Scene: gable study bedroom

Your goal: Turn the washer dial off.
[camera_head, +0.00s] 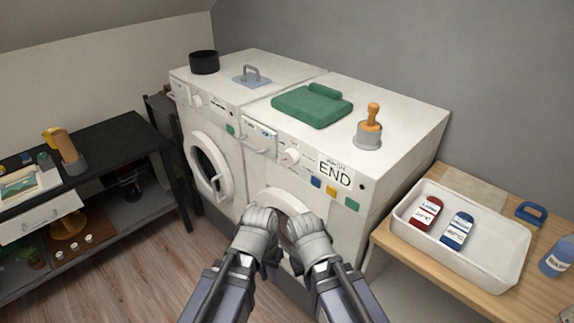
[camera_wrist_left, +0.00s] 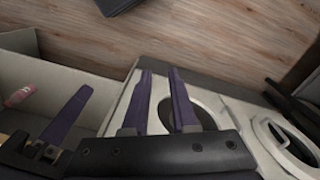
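The right gripper's fingertips are hidden in the head view.
A second white machine (camera_head: 205,125) with its own dial (camera_head: 197,100) adjoins on the left. A green folded item (camera_head: 310,106) and a wooden-handled stamp-like object (camera_head: 370,125) sit on top. A white tray (camera_head: 505,277) holding two labelled items is on the wooden table at right.

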